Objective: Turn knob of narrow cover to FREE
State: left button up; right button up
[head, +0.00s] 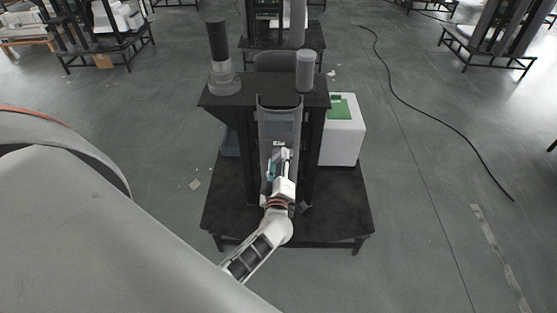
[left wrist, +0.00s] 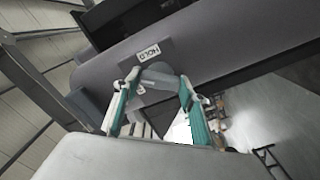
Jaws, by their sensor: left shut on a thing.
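The narrow cover (head: 280,120) is a tall grey panel on the front of the dark lift column, and it fills the upper part of the left wrist view (left wrist: 220,40). A white label reading HOLD (left wrist: 147,53) is on it, beside the grey knob (left wrist: 160,78). My left gripper (head: 273,166) is at the front of the cover. In the left wrist view its teal-lined fingers (left wrist: 158,82) are shut on the knob, one on each side. The knob's pointer and the FREE mark cannot be made out. My right gripper is out of view.
The column stands on a low black platform (head: 230,205). Two cylinders, one black and clear (head: 221,60) and one grey (head: 305,70), stand on its top. A white box with a green top (head: 343,135) is to its right. A black cable (head: 410,105) lies on open floor.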

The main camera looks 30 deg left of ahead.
pick_arm(q)
jog(key=n, duration=0.3)
jog(key=shift+n, duration=2.2)
jog(key=o, duration=1.1)
jog(key=shift+s, duration=0.1)
jog(key=v, duration=1.2)
